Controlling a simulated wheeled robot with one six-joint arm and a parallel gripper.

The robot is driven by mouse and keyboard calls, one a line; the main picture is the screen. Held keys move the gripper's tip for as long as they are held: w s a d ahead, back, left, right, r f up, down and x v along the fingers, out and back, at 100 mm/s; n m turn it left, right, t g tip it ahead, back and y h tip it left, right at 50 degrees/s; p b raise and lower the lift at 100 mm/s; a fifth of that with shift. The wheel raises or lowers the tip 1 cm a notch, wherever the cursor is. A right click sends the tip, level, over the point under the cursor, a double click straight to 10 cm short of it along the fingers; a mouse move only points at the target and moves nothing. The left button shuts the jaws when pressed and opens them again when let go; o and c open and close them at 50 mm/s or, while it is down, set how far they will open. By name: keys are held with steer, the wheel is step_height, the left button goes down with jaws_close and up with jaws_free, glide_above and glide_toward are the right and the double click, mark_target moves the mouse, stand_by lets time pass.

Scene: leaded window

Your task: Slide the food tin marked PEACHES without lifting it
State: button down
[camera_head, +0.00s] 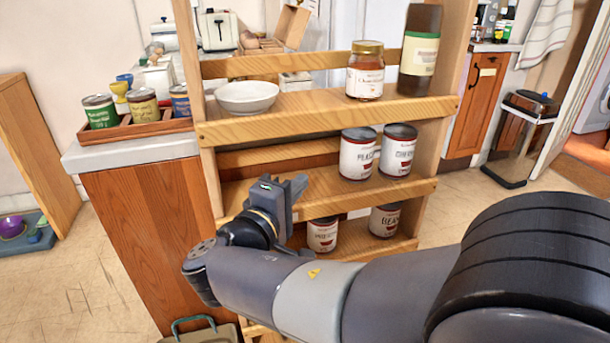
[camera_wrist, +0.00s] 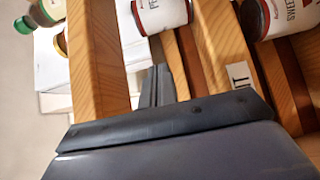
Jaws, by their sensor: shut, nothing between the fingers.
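The tin whose label starts with PEA (camera_head: 357,155) stands upright on the middle shelf board, a white can with a dark lid and a red base band. A tin lettered PE shows cut off at the top of the wrist view (camera_wrist: 163,14). A similar tin (camera_head: 397,152) stands close on its right. My gripper (camera_head: 292,185) is shut and empty at the shelf's left side, left of the PEA tin and apart from it. In the wrist view the closed fingers (camera_wrist: 157,80) point up towards the tin, with a gap between.
The wooden shelf (camera_head: 330,205) has a front rail on each level. Two more tins, one marked BEAN (camera_head: 384,220), stand on the level below. A bowl (camera_head: 246,96), a jar (camera_head: 365,72) and a bottle (camera_head: 419,55) stand above. The middle board's left part looks clear.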

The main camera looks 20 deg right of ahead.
mark_target(358, 146)
steer(key=shift+m+g+h, duration=0.7)
steer(key=shift+g, duration=0.2)
steer(key=w+d, duration=0.1)
steer(key=w, duration=0.1)
steer(key=w+d+r+p, duration=0.1)
steer(key=w+d, duration=0.1)
steer(key=w, duration=0.1)
steer(key=w+d+r+p, duration=0.1)
steer(key=w+d, duration=0.1)
steer(key=shift+w, duration=0.3)
steer(key=b+x, duration=0.1)
steer(key=x, duration=0.8)
steer(key=shift+w+d, duration=0.1)
steer(key=shift+w, duration=0.1)
steer(key=shift+s+d+b, duration=0.3)
steer(key=shift+s+b, duration=0.65)
